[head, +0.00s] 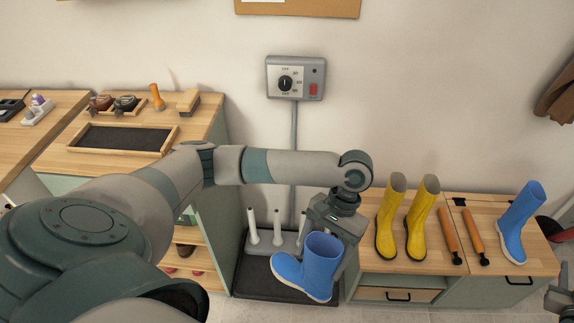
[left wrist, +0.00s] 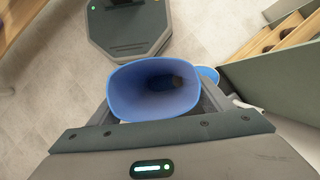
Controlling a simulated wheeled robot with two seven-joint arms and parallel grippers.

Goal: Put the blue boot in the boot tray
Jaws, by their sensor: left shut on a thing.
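My left gripper (head: 332,232) is shut on a blue boot (head: 318,263). The boot hangs roughly upright, opening up and toe to the left, in front of the peg rack. In the left wrist view the boot's opening (left wrist: 155,90) lies between the fingers; its sole is hidden. A second blue boot (head: 517,225) stands on the right cabinet. A shallow wood-rimmed tray (head: 72,143) with a dark mat lies on the left cabinet, and a dark flat tray (head: 252,279) lies under the peg rack. I cannot tell which is the boot tray. Part of my right gripper (head: 560,300) shows at the lower right edge.
A grey rack (head: 262,246) with white pegs stands behind the held boot. Yellow boots (head: 388,222) and orange-handled tools (head: 449,236) stand or lie on the right cabinet (head: 390,266). Shoe-care items (head: 125,103) sit behind the wood-rimmed tray. A control box (head: 295,78) is on the wall.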

